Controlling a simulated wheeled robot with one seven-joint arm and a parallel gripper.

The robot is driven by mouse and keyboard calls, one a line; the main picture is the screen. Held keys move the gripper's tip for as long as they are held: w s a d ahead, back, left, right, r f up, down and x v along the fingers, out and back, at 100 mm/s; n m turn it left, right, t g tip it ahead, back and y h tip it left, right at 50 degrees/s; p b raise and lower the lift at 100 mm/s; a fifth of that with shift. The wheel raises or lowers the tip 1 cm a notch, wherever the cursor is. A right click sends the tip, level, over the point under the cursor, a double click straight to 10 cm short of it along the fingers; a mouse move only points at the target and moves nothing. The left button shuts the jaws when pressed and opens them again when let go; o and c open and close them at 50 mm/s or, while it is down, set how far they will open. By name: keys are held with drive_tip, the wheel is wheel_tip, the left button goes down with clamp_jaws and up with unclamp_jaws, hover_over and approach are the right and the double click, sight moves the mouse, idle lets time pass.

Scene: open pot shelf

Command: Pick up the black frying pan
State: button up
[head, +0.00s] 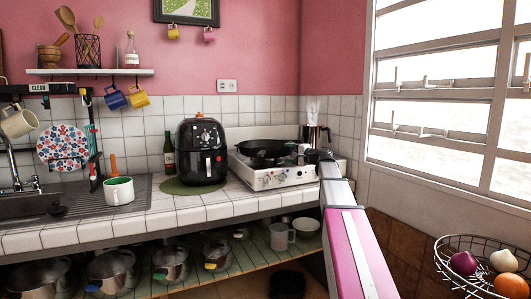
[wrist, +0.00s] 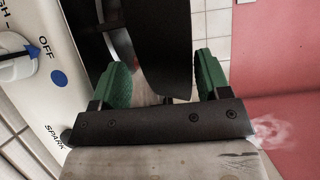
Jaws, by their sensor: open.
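The black frying pan (head: 263,149) sits on the white stove (head: 280,178), on the counter in the head view. Its handle side points right toward my gripper (head: 309,153). In the wrist view, my gripper (wrist: 164,76) is open, with one green finger pad on each side of a dark, broad piece (wrist: 168,50) that looks like the pan's handle. Gaps show between that piece and both pads. The pan's bowl is mostly outside the wrist view.
A stove knob (wrist: 18,56) is close on the left in the wrist view. A black air fryer (head: 202,152) stands left of the stove. The pink wall (wrist: 280,120) is on the right in the wrist view.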

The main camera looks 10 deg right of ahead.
drive_tip(key=x, duration=0.3)
drive_tip(key=shift+w+a, duration=0.1)
drive_tip(key=shift+w, duration=0.05)
clamp_jaws()
drive_tip(key=shift+r, duration=0.1)
